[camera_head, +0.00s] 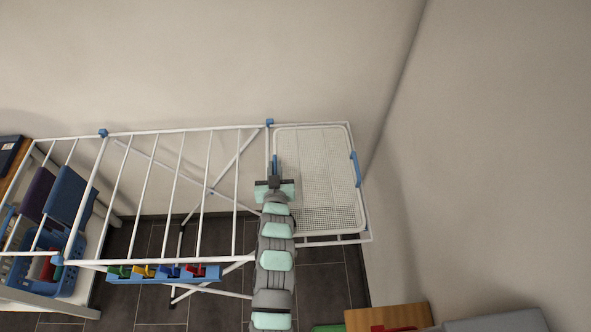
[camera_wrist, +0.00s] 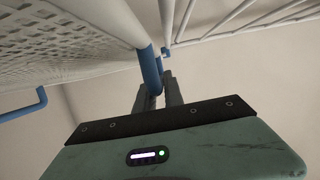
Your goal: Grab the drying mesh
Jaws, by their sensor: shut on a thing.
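The drying mesh (camera_head: 322,185) is a white, wire-framed mesh panel on the right end of the drying rack, with a blue handle on each of its left and right sides. My gripper (camera_head: 275,176) is at its left side, shut on the blue handle there. In the wrist view, the two dark fingers of my gripper (camera_wrist: 158,88) close around that blue handle, below the mesh (camera_wrist: 60,45). The other blue handle (camera_wrist: 22,104) shows at the left. My arm covers part of the mesh's lower left edge in the head view.
The white drying rack (camera_head: 173,190) extends left, with dark cloths (camera_head: 66,195) over its bars and a blue peg holder (camera_head: 165,274) at its front. A blue basket (camera_head: 50,275) is at the left. Walls stand behind and right. A wooden surface (camera_head: 388,317) is at lower right.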

